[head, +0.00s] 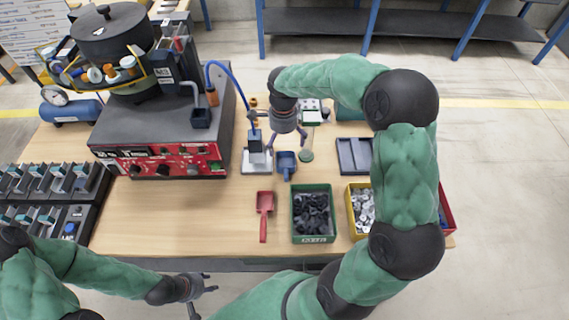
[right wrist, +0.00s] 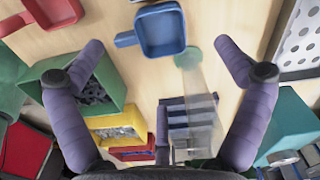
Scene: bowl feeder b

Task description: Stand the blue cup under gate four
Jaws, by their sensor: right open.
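My right gripper (head: 288,139) is open and empty above the table, behind the blue scoop. My left gripper (head: 207,302) is open and empty before the table's front edge.
A red scoop (head: 265,203), green bin (head: 313,238) and yellow bin (head: 352,207) stand near the front. A dark divided tray (head: 355,155) lies right of the blue scoop. A small stand (head: 257,161) with a blue hose is close to my right gripper.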

